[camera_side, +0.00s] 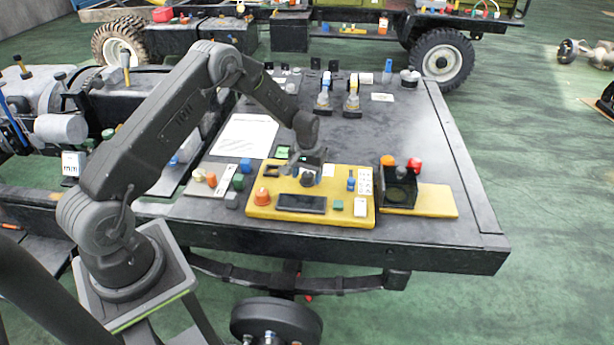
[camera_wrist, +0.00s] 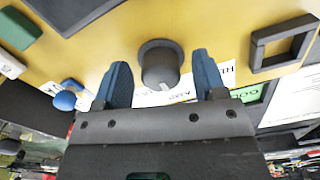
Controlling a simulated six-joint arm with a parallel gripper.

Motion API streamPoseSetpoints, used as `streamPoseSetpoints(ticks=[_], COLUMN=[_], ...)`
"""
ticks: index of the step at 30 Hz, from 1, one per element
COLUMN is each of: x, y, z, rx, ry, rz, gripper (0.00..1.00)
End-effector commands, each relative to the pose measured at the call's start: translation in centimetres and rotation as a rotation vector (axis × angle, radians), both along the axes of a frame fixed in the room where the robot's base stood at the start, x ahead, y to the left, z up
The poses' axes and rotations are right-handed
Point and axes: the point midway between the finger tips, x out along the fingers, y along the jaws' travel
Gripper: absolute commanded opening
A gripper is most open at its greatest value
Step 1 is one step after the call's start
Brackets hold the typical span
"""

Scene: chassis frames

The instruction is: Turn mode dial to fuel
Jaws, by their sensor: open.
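The mode dial (camera_wrist: 160,66) is a dark grey round knob with a white pointer mark, on a yellow panel (camera_wrist: 205,22). In the side view the dial (camera_side: 308,179) sits near the middle of the yellow panel (camera_side: 262,211), just below my gripper. My gripper (camera_wrist: 163,80) is open, with one blue-grey finger on each side of the dial and visible gaps. White labels with dark print lie around the dial, partly hidden by the fingers; I cannot make out the word fuel. The side view shows my gripper (camera_side: 310,168) coming down from above.
The panel also carries an orange knob (camera_side: 262,196), a dark display (camera_side: 301,203), a blue knob (camera_side: 351,182) and a black square frame (camera_wrist: 284,42). A black open box (camera_side: 398,187) stands to the right.

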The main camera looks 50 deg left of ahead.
Motion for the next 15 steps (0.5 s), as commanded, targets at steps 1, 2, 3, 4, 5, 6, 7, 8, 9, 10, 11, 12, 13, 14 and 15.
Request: streamPoseSetpoints(ticks=[1, 2, 3, 4, 5, 6, 7, 8, 9, 10, 11, 12, 13, 14, 15], x=[-0.02, -0.01, 0.00, 0.01, 0.01, 0.02, 0.02, 0.02, 0.02, 0.02, 0.01, 0.01, 0.01, 0.01, 0.01], y=[-0.01, -0.01, 0.00, 0.00, 0.00, 0.01, 0.01, 0.01, 0.01, 0.01, 0.00, 0.00, 0.00, 0.00, 0.00], z=[-0.40, -0.53, -0.66, -0.72, -0.76, -0.79, -0.80, -0.80, -0.79, -0.78, -0.78, -0.78, -0.78, -0.77, -0.77], rx=[0.000, 0.000, 0.000, 0.000, 0.000, 0.000, 0.000, 0.000, 0.000, 0.000, 0.000, 0.000, 0.000, 0.000, 0.000], ry=[0.001, 0.000, -0.001, -0.001, -0.001, -0.001, -0.001, -0.001, -0.001, -0.001, -0.001, -0.001, -0.001, -0.001, -0.001], rz=[0.000, 0.000, 0.000, 0.000, 0.000, 0.000, 0.000, 0.000, 0.000, 0.000, 0.000, 0.000, 0.000, 0.000, 0.000], gripper=[0.65, 0.65, 0.65, 0.65, 0.65, 0.65, 0.65, 0.65, 0.65, 0.65, 0.65, 0.64, 0.61, 0.58, 0.54])
